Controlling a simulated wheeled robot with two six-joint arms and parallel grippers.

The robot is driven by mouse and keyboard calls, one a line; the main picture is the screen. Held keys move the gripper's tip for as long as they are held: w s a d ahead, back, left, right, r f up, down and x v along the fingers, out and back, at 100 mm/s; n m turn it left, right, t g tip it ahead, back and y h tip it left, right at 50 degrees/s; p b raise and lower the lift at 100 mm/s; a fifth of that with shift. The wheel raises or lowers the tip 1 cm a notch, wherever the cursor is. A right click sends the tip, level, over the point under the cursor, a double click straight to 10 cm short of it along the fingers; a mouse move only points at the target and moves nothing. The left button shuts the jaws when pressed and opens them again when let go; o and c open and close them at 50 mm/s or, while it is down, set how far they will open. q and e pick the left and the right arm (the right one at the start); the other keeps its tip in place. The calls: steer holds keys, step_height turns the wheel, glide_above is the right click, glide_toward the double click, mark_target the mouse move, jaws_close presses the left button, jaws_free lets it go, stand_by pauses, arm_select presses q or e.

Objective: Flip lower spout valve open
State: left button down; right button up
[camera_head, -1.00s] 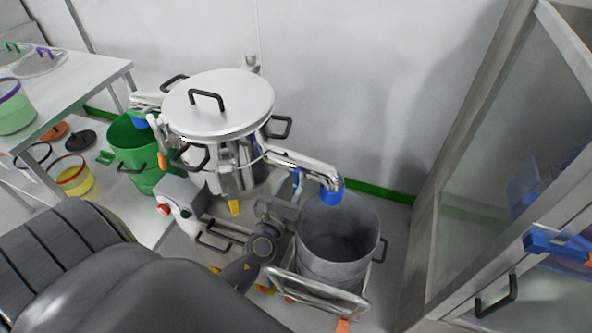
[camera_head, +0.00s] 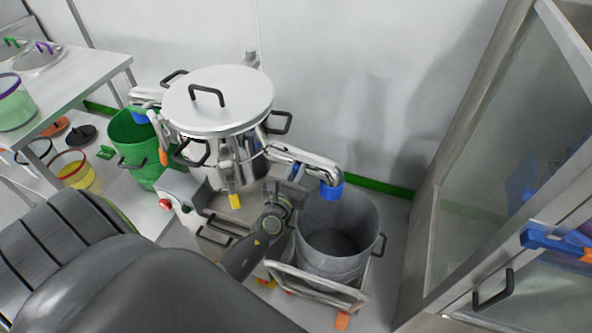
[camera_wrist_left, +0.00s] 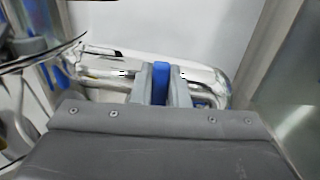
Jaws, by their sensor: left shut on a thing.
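The steel lower spout (camera_head: 305,160) runs right from the lidded steel vessel (camera_head: 220,95) and ends in a blue tip (camera_head: 331,191) above a grey bin. My left gripper (camera_head: 297,174) is just under the spout in the head view, where the valve handle is mostly hidden. In the left wrist view, the blue valve handle (camera_wrist_left: 161,80) stands upright between the two grey fingers of my left gripper (camera_wrist_left: 161,88), which is shut on it. The shiny spout pipe (camera_wrist_left: 205,78) lies behind the fingers. My right gripper is not in view.
The grey bin (camera_head: 365,215) stands on a wheeled frame (camera_head: 315,285) below the spout. A green bin (camera_head: 138,150) stands left of the vessel, near a white table (camera_head: 75,85). A glass-panelled steel cabinet (camera_head: 480,160) bounds the right side.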

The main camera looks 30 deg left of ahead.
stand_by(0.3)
arm_select(q)
steer(key=shift+a+f+n+b, duration=0.1)
steer(key=shift+a+n+b, duration=0.1)
steer(key=shift+n+b, duration=0.4)
steer(key=shift+s+a+f+n+b, duration=0.15)
steer(key=shift+a+f+n+b, duration=0.35)
steer(key=shift+n+b, duration=1.75)
steer(key=shift+s+a+f+n+b, duration=0.1)
steer(key=shift+a+f+n+b, duration=0.7)
steer(key=shift+n, duration=2.55)
steer(key=shift+s+a+f+n+b, duration=0.15)
steer(key=shift+f+n+b, duration=0.2)
steer(key=shift+n+b, duration=2)
steer(key=shift+n+p, duration=0.45)
steer(key=shift+n, duration=0.1)
steer(key=c, duration=1.4)
jaws_free()
